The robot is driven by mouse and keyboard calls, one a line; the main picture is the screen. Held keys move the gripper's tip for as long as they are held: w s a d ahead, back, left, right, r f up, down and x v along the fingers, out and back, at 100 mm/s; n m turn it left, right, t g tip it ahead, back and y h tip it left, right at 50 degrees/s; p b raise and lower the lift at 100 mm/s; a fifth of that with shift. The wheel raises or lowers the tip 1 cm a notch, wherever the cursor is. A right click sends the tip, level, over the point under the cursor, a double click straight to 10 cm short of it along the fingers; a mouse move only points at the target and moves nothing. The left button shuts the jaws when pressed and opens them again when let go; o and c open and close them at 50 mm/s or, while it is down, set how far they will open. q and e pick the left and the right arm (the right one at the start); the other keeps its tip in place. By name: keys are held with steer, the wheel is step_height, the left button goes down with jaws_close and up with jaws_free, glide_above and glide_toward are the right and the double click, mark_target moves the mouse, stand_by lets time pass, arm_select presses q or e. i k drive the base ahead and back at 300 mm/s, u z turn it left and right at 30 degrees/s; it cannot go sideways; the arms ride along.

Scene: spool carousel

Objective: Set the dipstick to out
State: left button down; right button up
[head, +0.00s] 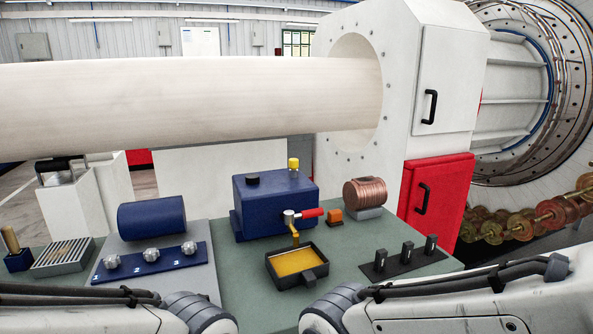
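A blue gearbox-like box (268,202) stands on the green bench top in the middle. A yellow-capped piece (293,163) on its top right looks like the dipstick; a short pale stem shows below the cap. I cannot tell how far it sits in the box. Parts of both my arms show along the bottom edge, in front of the bench. Neither of my grippers is visible.
A valve with a red lever (311,213) sits at the box's front, above a black tray (285,281) of yellow liquid. A black cap (252,178), an orange block (335,216), a copper coil (365,193) and a black switch strip (405,263) are nearby.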

mark_target(294, 163)
steer(key=k, duration=0.75)
steer(key=z, duration=0.65)
steer(key=i, duration=1.45)
steer(key=u, duration=0.5)
